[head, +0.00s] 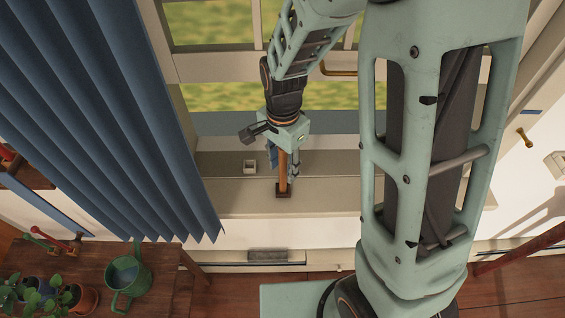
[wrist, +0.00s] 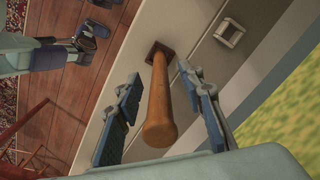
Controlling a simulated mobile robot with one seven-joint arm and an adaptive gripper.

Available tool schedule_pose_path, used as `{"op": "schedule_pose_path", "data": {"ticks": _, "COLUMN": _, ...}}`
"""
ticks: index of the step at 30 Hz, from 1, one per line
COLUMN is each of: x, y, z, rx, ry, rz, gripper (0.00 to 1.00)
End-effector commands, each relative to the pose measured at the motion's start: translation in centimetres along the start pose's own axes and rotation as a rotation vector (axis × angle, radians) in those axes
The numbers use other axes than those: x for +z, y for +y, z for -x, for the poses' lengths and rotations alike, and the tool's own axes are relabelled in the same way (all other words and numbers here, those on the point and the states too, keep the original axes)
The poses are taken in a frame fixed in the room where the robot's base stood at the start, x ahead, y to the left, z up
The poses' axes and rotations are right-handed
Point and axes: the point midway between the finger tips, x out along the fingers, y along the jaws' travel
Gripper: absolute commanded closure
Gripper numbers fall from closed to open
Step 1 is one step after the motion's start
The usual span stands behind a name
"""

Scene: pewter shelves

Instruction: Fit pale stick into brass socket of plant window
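A stick (wrist: 158,105) of orange-brown wood stands with its far end at a dark brown square socket (wrist: 160,50) on the window sill. In the head view the stick (head: 283,180) looks upright, with its lower end at the dark square socket (head: 284,190). I cannot tell how deep it sits. My gripper (wrist: 160,74) is open, with one blue-padded finger on each side of the stick and a visible gap to both. In the head view my gripper (head: 282,170) is just above the sill, around the stick's upper part.
A small pale square fitting (head: 250,167) is on the sill left of the stick; it also shows in the wrist view (wrist: 229,32). A blue curtain (head: 110,110) hangs to the left. A wooden table (head: 165,265) holds a green watering can (head: 126,280) and potted plants (head: 45,295).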

Motion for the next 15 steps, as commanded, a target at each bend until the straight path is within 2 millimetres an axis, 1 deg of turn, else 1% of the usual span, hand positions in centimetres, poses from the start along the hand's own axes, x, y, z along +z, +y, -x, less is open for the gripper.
{"op": "schedule_pose_path", "data": {"ticks": 7, "x": 0.01, "y": -0.01, "z": -0.16, "rx": 0.000, "ry": 0.000, "rz": 0.000, "gripper": 0.64}}
{"op": "schedule_pose_path", "data": {"ticks": 15, "x": 0.01, "y": -0.01, "z": -0.13, "rx": 0.000, "ry": 0.000, "rz": 0.000, "gripper": 0.94}}
